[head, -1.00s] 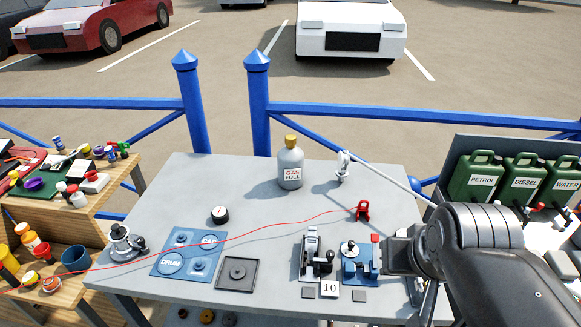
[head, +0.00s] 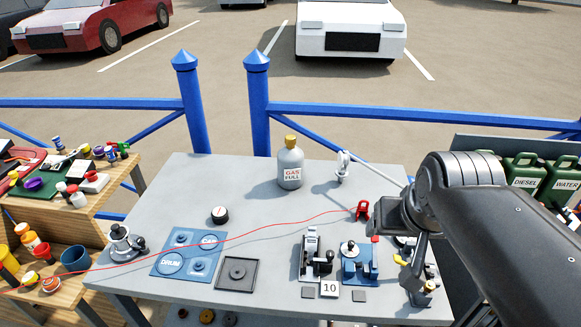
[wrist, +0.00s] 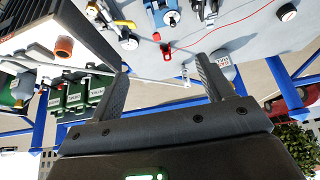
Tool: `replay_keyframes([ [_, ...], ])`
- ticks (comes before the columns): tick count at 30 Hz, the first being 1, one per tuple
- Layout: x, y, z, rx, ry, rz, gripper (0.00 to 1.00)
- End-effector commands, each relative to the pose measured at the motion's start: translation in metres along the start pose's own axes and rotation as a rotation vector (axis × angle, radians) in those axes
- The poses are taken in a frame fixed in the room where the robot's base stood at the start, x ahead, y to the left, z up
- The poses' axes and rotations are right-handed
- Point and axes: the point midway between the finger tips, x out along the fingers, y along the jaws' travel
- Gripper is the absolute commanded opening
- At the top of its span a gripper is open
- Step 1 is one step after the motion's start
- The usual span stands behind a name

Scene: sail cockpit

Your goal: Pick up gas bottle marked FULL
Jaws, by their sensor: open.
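The gas bottle (head: 290,170) is a grey cylinder with a yellow cap and a label reading GAS FULL. It stands upright at the back middle of the grey table (head: 215,300). In the wrist view part of the bottle (wrist: 222,60) shows upside down, partly behind one finger. My gripper (wrist: 163,65) is open and empty, its two fingers spread wide. In the head view my wrist is over the right side of the table, to the right of the bottle and well apart from it. The fingers are hard to make out there.
A white fitting (head: 343,168) with a pole stands right of the bottle. A red shackle (head: 362,210) on a red line lies in front. Jerry cans (head: 524,172) stand right. Table around the bottle's left is clear.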

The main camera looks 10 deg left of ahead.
Motion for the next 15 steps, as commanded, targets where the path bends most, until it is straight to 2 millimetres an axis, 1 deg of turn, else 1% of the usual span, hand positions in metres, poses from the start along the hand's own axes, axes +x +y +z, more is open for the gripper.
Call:
replay_keyframes([
  [1,0.003,-0.004,-0.020,-0.001,-0.003,-0.001,0.73],
  [3,0.006,-0.010,-0.047,0.000,0.000,-0.003,0.73],
  [8,0.020,-0.027,-0.105,0.005,0.004,-0.002,0.73],
  [9,0.025,-0.032,-0.119,0.006,0.006,-0.002,0.73],
  [11,0.033,-0.040,-0.141,0.006,0.009,-0.001,0.73],
  [12,0.039,-0.046,-0.154,0.006,0.011,-0.001,0.73],
  [15,0.056,-0.063,-0.187,0.007,0.017,-0.001,0.73],
])
